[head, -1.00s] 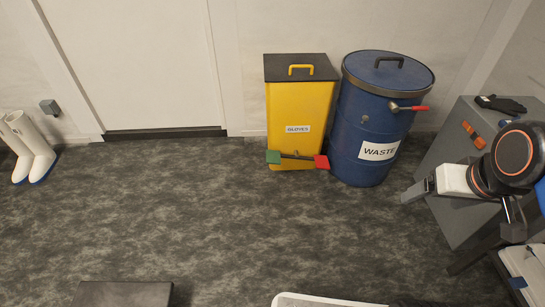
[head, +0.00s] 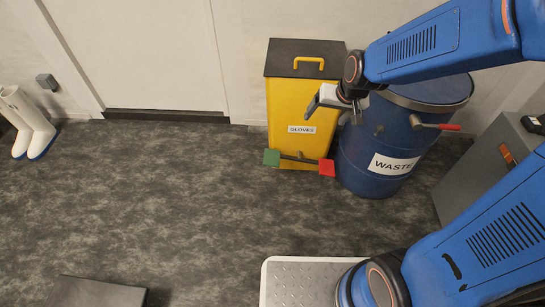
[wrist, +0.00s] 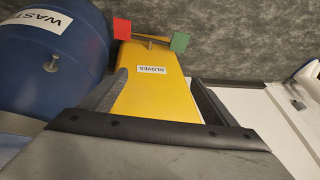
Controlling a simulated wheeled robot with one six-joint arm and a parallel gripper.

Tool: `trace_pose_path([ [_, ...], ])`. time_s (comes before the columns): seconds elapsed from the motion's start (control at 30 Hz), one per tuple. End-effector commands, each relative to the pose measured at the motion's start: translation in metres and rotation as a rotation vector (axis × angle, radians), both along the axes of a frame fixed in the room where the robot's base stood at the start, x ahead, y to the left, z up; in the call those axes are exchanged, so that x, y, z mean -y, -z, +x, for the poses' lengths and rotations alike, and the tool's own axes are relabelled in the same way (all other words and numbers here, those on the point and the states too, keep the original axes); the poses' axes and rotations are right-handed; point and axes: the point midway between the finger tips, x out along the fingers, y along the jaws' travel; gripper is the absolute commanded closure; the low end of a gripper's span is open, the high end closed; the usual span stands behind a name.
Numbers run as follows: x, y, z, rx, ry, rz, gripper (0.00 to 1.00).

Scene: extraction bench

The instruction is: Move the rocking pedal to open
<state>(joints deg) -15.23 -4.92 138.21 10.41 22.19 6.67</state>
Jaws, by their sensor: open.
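The rocking pedal (head: 297,158) is a dark bar low on the front of the yellow GLOVES bin (head: 291,105). It has a green pad (head: 271,157) at the left end and a red pad (head: 327,168) at the right. I cannot tell which end is pressed down. The bin's dark lid (head: 285,58) is shut. My gripper (head: 331,108) is open and empty, above the pedal and in front of the bin's upper right. In the wrist view the red pad (wrist: 122,29) is left and the green pad (wrist: 180,41) right, beyond the fingers, untouched.
The blue WASTE drum (head: 372,145) stands close to the bin's right, with a red-tipped lever (head: 437,125). A grey cabinet (head: 480,165) is farther right. White boots (head: 30,125) stand far left. The floor before the bin is open.

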Motion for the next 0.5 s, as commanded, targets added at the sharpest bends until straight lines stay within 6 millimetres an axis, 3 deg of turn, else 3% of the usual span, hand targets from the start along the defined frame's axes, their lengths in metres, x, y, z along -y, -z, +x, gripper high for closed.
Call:
trace_pose_path([
  [0.2,-0.040,0.054,0.036,-0.013,0.008,0.016,0.19],
  [0.5,-0.091,0.137,0.070,-0.020,0.031,0.025,0.19],
])
